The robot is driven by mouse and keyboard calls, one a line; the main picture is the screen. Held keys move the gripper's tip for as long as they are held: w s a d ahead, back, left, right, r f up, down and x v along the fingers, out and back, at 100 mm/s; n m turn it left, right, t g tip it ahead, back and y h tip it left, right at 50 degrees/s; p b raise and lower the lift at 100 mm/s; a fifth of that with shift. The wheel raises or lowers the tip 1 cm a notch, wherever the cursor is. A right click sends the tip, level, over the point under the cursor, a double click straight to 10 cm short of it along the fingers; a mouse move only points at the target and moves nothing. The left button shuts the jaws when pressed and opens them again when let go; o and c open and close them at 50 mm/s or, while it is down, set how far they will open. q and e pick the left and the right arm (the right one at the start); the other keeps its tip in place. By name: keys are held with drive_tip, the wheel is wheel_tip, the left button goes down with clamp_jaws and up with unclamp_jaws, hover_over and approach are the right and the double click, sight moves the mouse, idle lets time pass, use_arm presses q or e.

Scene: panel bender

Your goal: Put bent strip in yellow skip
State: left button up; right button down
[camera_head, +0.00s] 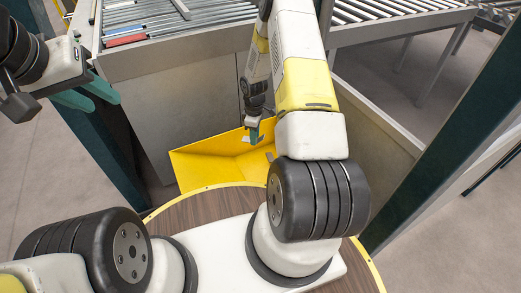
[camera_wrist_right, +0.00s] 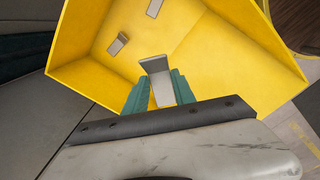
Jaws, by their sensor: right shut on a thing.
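The yellow skip (camera_head: 205,165) stands on the floor below the roller table, and it fills much of the right wrist view (camera_wrist_right: 215,60). My right gripper (camera_head: 253,135) is over the skip, pointing down. In the right wrist view my right gripper (camera_wrist_right: 158,90) is shut on a grey bent strip (camera_wrist_right: 156,65), with the skip's inside behind it. Two other small grey strips (camera_wrist_right: 118,43) lie inside the skip, one near its far edge. My left gripper (camera_head: 88,97) is at the upper left, away from the skip, with its green fingers apart and nothing visible between them.
A roller table (camera_head: 160,40) with a red piece (camera_head: 125,41) and a blue piece on its edge stands behind the skip. Dark green posts (camera_head: 455,110) rise on both sides. Grey panels flank the skip. Open floor shows at far left.

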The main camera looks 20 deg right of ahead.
drive_tip(key=s+d+f+n, duration=0.2)
drive_tip(key=f+n, duration=0.2)
drive_tip(key=f, duration=0.4)
drive_tip(key=s+d+f+n, duration=0.1)
drive_tip(key=f+n, duration=0.3)
drive_tip(key=f, duration=0.5)
approach(264, 179)
drive_tip(key=shift+s+a+f, duration=0.2)
drive_tip(key=shift+s+f, duration=0.2)
drive_tip(key=shift+s, duration=0.15)
drive_tip(key=shift+s+a+f, duration=0.15)
drive_tip(key=shift+s+f, duration=0.25)
drive_tip(key=shift+s, duration=0.1)
drive_tip(key=shift+f, duration=2.45)
drive_tip(key=shift+f, duration=0.2)
drive_tip(key=c, duration=1)
unclamp_jaws()
drive_tip(key=shift+c, duration=0.2)
drive_tip(key=shift+r, duration=0.1)
